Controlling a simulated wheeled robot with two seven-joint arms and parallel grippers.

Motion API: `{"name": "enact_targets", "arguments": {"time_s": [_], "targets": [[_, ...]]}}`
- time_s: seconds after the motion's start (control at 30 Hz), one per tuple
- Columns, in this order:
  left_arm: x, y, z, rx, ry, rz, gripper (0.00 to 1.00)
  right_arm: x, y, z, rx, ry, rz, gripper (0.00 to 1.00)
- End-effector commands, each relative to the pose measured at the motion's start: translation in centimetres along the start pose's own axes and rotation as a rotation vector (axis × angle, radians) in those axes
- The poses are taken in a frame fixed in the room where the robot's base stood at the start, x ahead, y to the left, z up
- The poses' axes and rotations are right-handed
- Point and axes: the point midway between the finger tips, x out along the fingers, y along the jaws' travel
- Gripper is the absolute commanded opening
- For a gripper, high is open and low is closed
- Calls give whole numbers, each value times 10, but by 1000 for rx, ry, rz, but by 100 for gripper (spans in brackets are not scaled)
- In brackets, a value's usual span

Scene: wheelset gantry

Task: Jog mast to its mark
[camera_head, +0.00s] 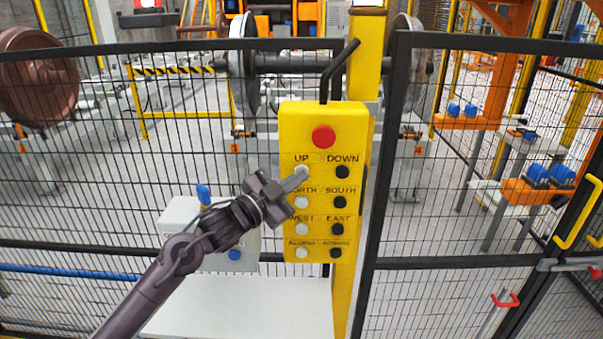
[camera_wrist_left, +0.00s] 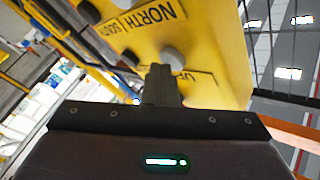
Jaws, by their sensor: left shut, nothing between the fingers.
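A yellow control pendant (camera_head: 323,112) hangs on a yellow post, with a red button (camera_head: 324,136) at its top. Below are paired light and dark buttons. The UP button (camera_head: 302,172) is light and the DOWN button (camera_head: 342,172) is dark. My left gripper (camera_head: 301,174) is shut and empty, its fingertips at the UP button. In the left wrist view the shut fingers (camera_wrist_left: 161,80) point at the grey UP button (camera_wrist_left: 173,58); I cannot tell whether they press it. The gripper partly covers the NORTH and WEST labels. I cannot pick out the mast.
A black mesh fence (camera_head: 90,190) stands behind the pendant. Beyond it are a wheelset (camera_head: 244,65), a brown wheel (camera_head: 38,77) and orange stands. A yellow handle (camera_head: 579,212) is at right.

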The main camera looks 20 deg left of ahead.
Motion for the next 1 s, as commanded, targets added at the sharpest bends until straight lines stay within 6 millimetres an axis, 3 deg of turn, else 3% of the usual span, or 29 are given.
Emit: {"name": "enact_targets", "arguments": {"time_s": [1.0], "targets": [[-6, 4, -3, 0, -2, -2, 0, -1, 0, 0, 0, 0, 0, 40]]}}
